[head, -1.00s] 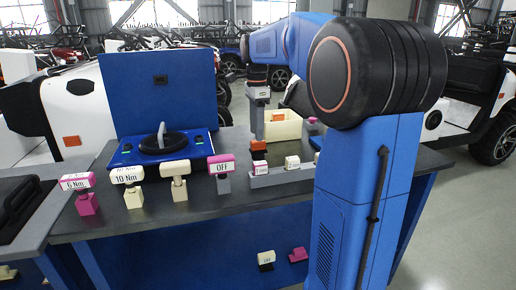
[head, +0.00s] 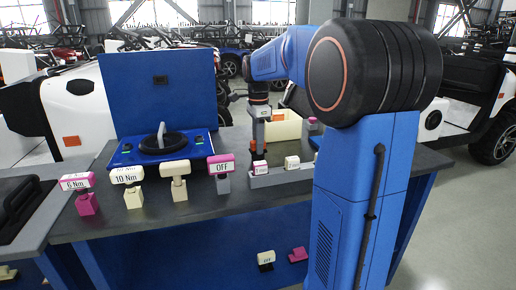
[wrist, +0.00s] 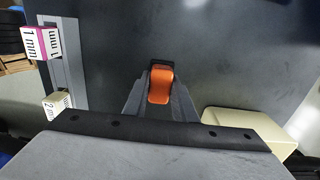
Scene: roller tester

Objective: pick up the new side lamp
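A small orange lamp (wrist: 160,86) on a dark base lies between the two grey fingers of my gripper (wrist: 161,92) in the wrist view. I take it for the side lamp; no label shows on it. In the head view, the orange lamp (head: 258,147) stands on the bench, with my gripper (head: 257,137) down over it and partly covering it. The fingers lie close along both sides of the lamp. I cannot tell whether they press on it or leave a thin gap.
Right behind the gripper stands a cream open box (head: 284,124). In front is a grey rail (head: 280,177) with gauge blocks, also at left in the wrist view (wrist: 72,70). A cream object (wrist: 250,125) is close right.

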